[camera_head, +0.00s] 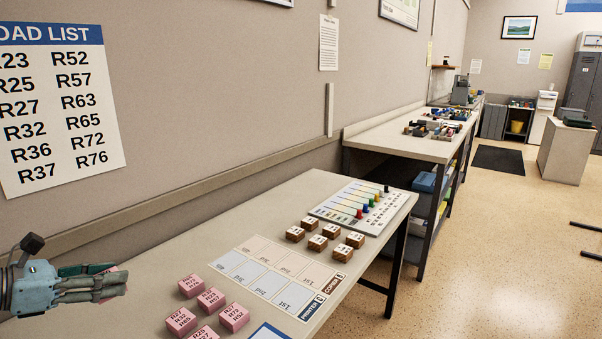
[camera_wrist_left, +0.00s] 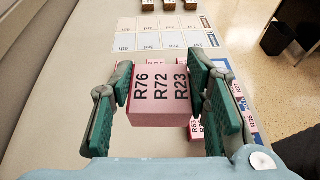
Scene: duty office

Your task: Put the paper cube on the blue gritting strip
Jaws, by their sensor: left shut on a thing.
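My left gripper (camera_head: 120,283) is at the lower left of the head view. In the wrist view the left gripper (camera_wrist_left: 160,78) is shut on a pink paper cube (camera_wrist_left: 160,88), whose facing side reads R76, R72, R23. In the head view the fingers hide most of this cube. The blue gritting strip (camera_head: 268,285) lies flat on the table to the right of the gripper, a row of pale blue cells with a dark blue label at its front end. No block stands on it. In the wrist view the strips lie beyond the held cube. My right gripper is not in view.
A beige strip with a brown label (camera_head: 334,284) lies alongside. Several pink cubes (camera_head: 211,298) sit between gripper and strips. Several brown blocks (camera_head: 318,242) and a board with coloured pegs (camera_head: 362,207) stand beyond. A blue-edged card (camera_head: 268,332) lies at the bottom. A wall runs along the left.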

